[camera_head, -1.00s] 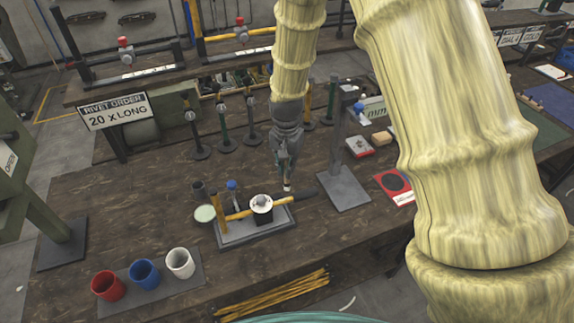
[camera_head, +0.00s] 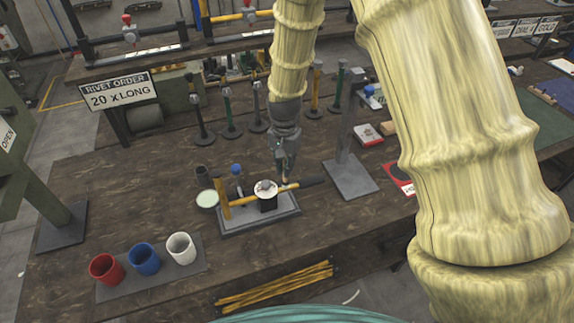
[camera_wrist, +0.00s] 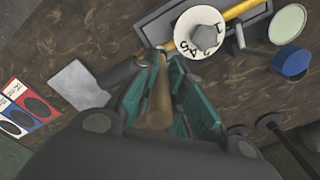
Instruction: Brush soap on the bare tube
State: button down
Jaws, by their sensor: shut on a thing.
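A yellow tube (camera_head: 243,202) lies across a grey stand (camera_head: 232,225), through a clamp with a white numbered dial (camera_head: 266,188). A black sleeve (camera_head: 312,182) covers its right end. The tube (camera_wrist: 242,10) and dial (camera_wrist: 200,32) also show in the wrist view. My gripper (camera_head: 286,172) is just above and behind the tube, right of the dial. In the wrist view, my gripper (camera_wrist: 165,100) is shut on a brown wooden brush handle (camera_wrist: 160,103). I cannot tell whether the brush tip touches the tube. A pale green soap dish (camera_head: 207,199) stands left of the stand.
Red (camera_head: 105,269), blue (camera_head: 143,259) and white (camera_head: 181,248) cups are front left. A grey post (camera_head: 346,150) is close right of my gripper. Yellow rods (camera_head: 275,285) lie in front.

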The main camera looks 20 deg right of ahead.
jog(key=shift+a+f+b, duration=0.1)
jog(key=shift+a+b, duration=0.35)
jog(key=shift+b, duration=0.25)
jog(key=shift+d+r, duration=0.2)
jog(key=shift+d, duration=0.1)
jog(key=shift+a+p, duration=0.2)
jog(key=shift+p, duration=0.8)
jog(key=d+r+p, duration=0.3)
jog(key=r+p, duration=0.2)
jog(key=r, duration=0.2)
jog(key=shift+r+p, duration=0.35)
jog(key=shift+p, duration=0.05)
